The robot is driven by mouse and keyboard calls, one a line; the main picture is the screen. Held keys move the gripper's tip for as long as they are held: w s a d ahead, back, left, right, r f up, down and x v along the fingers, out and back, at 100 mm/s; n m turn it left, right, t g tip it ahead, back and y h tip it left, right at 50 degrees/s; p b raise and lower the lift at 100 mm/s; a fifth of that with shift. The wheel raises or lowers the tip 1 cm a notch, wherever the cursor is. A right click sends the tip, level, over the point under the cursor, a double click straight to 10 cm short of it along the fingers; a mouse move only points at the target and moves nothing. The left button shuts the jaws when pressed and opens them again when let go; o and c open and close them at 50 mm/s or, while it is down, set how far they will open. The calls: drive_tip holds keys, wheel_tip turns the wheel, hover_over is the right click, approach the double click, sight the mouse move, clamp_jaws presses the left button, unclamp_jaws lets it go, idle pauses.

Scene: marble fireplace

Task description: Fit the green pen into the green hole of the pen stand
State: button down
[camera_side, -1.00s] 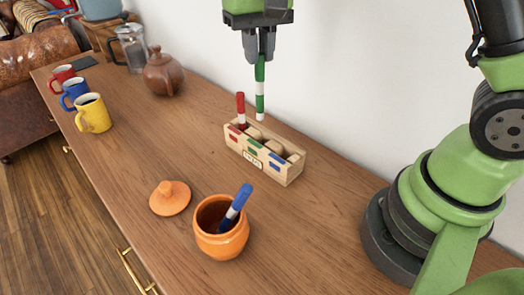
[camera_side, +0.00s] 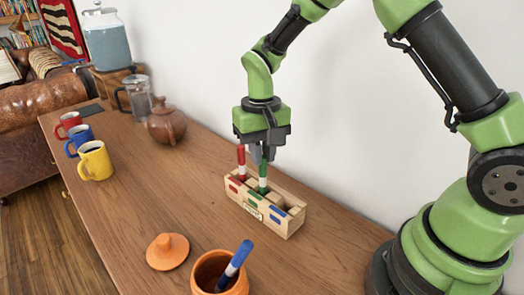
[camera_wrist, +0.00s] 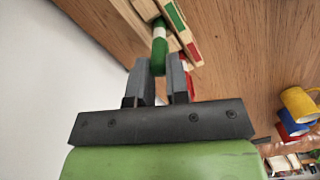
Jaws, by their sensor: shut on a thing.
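My gripper (camera_side: 262,154) is shut on the green pen (camera_side: 263,178), a green pen with a white band, held upright. The pen's lower end is down at the middle compartment of the wooden pen stand (camera_side: 292,229), behind the green label; the stand's front wall hides its tip. In the wrist view the pen (camera_wrist: 159,52) runs from between my fingers (camera_wrist: 159,80) to the stand (camera_wrist: 190,32). The red pen (camera_side: 241,160) stands in the stand's left compartment, by the red label. The right compartment, with the blue label, looks empty.
An orange pot (camera_side: 202,275) holding a blue pen (camera_side: 238,258) stands in front, its lid (camera_side: 167,252) beside it. Red, blue and yellow mugs (camera_side: 95,161), a brown teapot (camera_side: 166,123) and a glass press (camera_side: 138,96) stand at the left. The wall is close behind.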

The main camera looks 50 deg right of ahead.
drive_tip(key=shift+f, duration=0.1)
drive_tip(key=c, duration=1.1)
unclamp_jaws()
wheel_tip(320, 180, up, 11)
drive_tip(key=s+r+t+y, duration=0.1)
drive_tip(key=s+r+t, duration=0.2)
drive_tip(key=s+r, duration=0.5)
drive_tip(key=s+t, duration=0.4)
drive_tip(key=s, duration=0.7)
drive_tip(key=shift+d+f+n+t+y, duration=0.2)
drive_tip(key=shift+n+t+y, duration=0.1)
drive_tip(key=shift+t+y, duration=0.1)
drive_tip(key=shift+s, duration=0.1)
